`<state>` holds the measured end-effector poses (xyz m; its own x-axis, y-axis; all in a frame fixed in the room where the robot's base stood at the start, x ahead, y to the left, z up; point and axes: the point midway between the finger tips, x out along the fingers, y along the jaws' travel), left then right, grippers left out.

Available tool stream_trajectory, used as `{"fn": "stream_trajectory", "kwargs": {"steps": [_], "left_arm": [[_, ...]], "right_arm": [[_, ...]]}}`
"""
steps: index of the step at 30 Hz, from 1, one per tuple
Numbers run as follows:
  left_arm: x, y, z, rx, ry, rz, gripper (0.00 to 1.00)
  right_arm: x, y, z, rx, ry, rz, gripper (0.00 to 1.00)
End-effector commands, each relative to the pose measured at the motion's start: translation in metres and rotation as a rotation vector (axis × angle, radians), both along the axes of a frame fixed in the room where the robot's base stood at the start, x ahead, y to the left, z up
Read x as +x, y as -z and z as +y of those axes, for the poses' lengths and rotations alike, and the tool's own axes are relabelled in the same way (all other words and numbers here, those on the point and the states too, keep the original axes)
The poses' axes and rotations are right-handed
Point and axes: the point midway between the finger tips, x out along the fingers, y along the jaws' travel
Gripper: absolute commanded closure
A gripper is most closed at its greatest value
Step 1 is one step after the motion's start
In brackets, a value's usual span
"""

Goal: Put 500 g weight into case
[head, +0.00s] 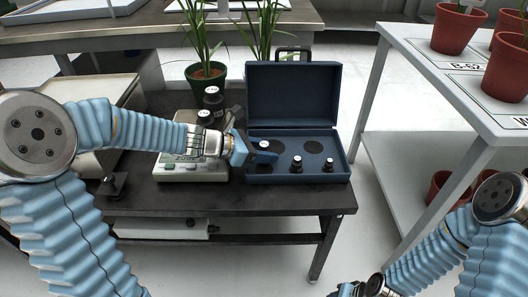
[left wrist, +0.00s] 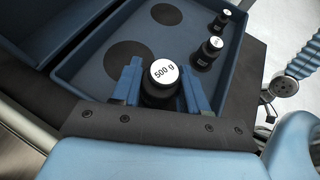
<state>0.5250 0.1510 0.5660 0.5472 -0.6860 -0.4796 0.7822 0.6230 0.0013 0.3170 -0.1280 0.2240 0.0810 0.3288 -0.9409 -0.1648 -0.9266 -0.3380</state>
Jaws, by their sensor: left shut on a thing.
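The 500 g weight (head: 264,146) is black with a white labelled top. In the left wrist view the weight (left wrist: 163,74) stands upright between the two blue fingers of my left gripper (left wrist: 162,92). My left gripper (head: 263,156) is shut on it at the left part of the open blue case (head: 300,179). Whether its base touches the case floor is hidden. Two smaller black weights (head: 297,164) (head: 328,165) stand in the case's front row. Two dark round spots in the case are empty. My right gripper (head: 360,290) is partly in view at the bottom edge, its jaws unclear.
The case lid (head: 293,95) stands open at the back. A scale (head: 180,172) is left of the case, with black weights (head: 204,118) (head: 213,97) behind my left wrist. Potted plants (head: 206,80) stand behind. A white shelf (head: 425,60) is at the right.

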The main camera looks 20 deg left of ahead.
Motion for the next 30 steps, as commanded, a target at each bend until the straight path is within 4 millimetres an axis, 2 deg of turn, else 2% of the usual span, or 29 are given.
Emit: {"fn": "stream_trajectory", "kwargs": {"steps": [10, 11, 15, 23, 27, 30], "left_arm": [[0.000, 0.006, 0.000, -0.001, 0.000, -0.001, 1.00], [0.000, 0.006, 0.000, 0.000, 0.000, 0.001, 0.52], [0.000, 0.006, 0.000, 0.000, -0.001, 0.003, 0.31], [-0.001, 0.007, 0.000, 0.000, -0.002, 0.006, 0.31], [-0.001, -0.001, 0.001, 0.000, -0.002, 0.007, 0.31], [-0.009, -0.009, 0.013, 0.001, -0.006, 0.004, 0.31]], "right_arm": [[0.000, 0.008, 0.001, 0.002, -0.002, 0.001, 0.57], [0.000, 0.006, 0.001, 0.002, -0.002, 0.001, 0.57], [0.000, 0.006, 0.001, 0.002, -0.002, 0.001, 0.57], [0.000, 0.006, 0.001, 0.001, -0.002, 0.001, 0.57], [0.000, -0.003, 0.000, 0.000, 0.000, 0.000, 0.57], [0.000, -0.005, 0.000, -0.001, 0.000, -0.001, 0.57]]}}
